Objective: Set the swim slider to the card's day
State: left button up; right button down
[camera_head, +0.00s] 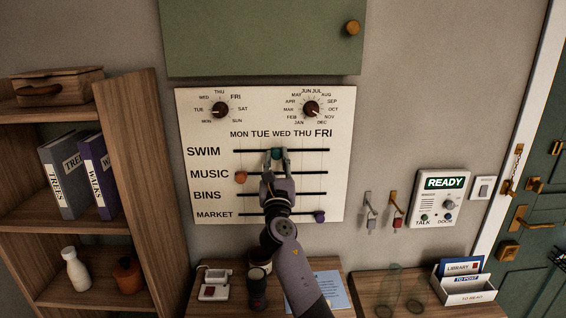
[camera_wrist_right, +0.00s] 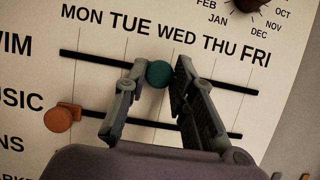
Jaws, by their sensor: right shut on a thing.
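The swim slider is a teal knob (camera_head: 277,154) on the top dark rail of the white wall board (camera_head: 210,140). It sits close to the WED column, slightly to its left. My right gripper (camera_head: 278,156) is shut on this knob, one finger on each side. In the right wrist view the knob (camera_wrist_right: 159,73) shows between the fingertips (camera_wrist_right: 158,76), on the rail below TUE and WED. A light blue card (camera_head: 333,287) lies on the low table; its writing is too small to read, and my arm covers part of it. My left gripper is not in view.
The orange music knob (camera_head: 241,177) is near MON, and the purple market knob (camera_head: 319,216) near FRI. My arm hides part of the bins rail. Two dials (camera_head: 311,109) are above; hooks with keys (camera_head: 370,213) hang right. A shelf (camera_head: 130,150) stands left.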

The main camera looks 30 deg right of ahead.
aim_at(237, 162)
jog(key=w+a+b, duration=0.1)
jog(key=a, duration=0.2)
jog(key=w+a+b, duration=0.1)
jog(key=w+a, duration=0.1)
jog(key=a, duration=0.1)
jog(key=w+a+b, duration=0.1)
jog(key=w+a, duration=0.1)
jog(key=a, duration=0.1)
jog(key=shift+w+f, duration=0.15)
jog(key=shift+w, duration=0.1)
jog(key=shift+d, duration=0.1)
jog(key=c, duration=1.4)
grip_release()
jog(key=shift+a, duration=0.25)
jog(key=shift+o, duration=0.2)
jog(key=shift+d, duration=0.1)
jog(key=v, duration=1.2)
